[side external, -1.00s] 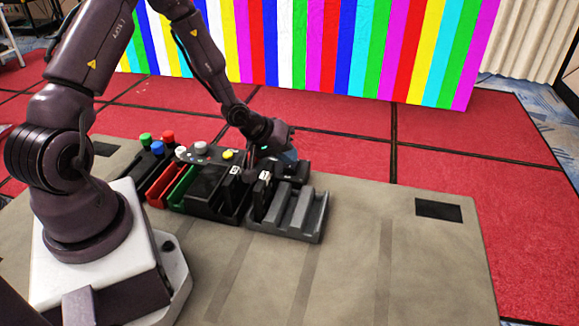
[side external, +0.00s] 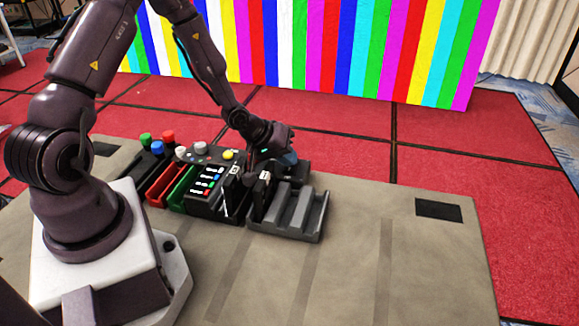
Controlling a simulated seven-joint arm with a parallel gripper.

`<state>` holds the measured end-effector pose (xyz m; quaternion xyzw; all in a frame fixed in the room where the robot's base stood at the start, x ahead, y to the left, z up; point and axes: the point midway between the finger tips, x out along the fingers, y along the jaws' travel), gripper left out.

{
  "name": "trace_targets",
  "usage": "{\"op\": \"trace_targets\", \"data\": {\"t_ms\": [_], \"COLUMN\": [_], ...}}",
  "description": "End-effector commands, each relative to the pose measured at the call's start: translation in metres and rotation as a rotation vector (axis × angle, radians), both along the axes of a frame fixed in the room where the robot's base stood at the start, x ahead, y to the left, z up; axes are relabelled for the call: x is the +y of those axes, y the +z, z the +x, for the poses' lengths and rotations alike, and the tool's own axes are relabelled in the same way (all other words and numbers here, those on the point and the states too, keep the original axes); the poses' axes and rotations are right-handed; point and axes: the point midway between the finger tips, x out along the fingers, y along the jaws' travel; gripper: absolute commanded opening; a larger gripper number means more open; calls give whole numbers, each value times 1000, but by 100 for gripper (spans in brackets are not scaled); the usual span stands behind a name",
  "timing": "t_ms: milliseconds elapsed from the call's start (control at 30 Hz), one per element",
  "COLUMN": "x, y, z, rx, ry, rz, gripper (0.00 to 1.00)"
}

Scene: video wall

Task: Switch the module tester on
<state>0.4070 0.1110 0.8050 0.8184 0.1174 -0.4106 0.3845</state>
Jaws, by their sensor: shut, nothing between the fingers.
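The module tester (side external: 203,192) is a black box on the table, right of the green bin. Its sloped screen is lit, with several rows of white marks and small blue, green and red patches. My gripper (side external: 249,182) is shut and empty, pointing down at the right side of the tester, among upright black modules. One labelled module (side external: 234,170) stands just left of the fingers and another (side external: 265,176) just right. The tester's switch cannot be made out, and I cannot tell whether the fingertips touch anything.
A grey slotted rack (side external: 300,213) stands to the right. A red bin (side external: 163,186) and a green bin (side external: 181,187) stand to the left. Behind are a panel with knobs (side external: 200,148) and red, blue and green capped pieces (side external: 157,146).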

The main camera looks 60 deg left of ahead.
Motion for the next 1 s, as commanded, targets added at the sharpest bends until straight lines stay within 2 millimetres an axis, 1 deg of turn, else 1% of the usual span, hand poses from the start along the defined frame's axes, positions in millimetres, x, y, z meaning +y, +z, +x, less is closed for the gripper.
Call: {"op": "trace_targets", "data": {"t_ms": [167, 500, 800, 867, 1000], "x": [0, 1, 1, 2, 4], "y": [2, 16, 17, 20, 33], "z": [0, 2, 2, 2, 4], "rx": [-1, -1, 0, -2, -3], "ry": [0, -1, -1, -1, 2], "rz": [-1, 0, 1, 1, 0], "gripper": [0, 0, 0, 0, 0]}}
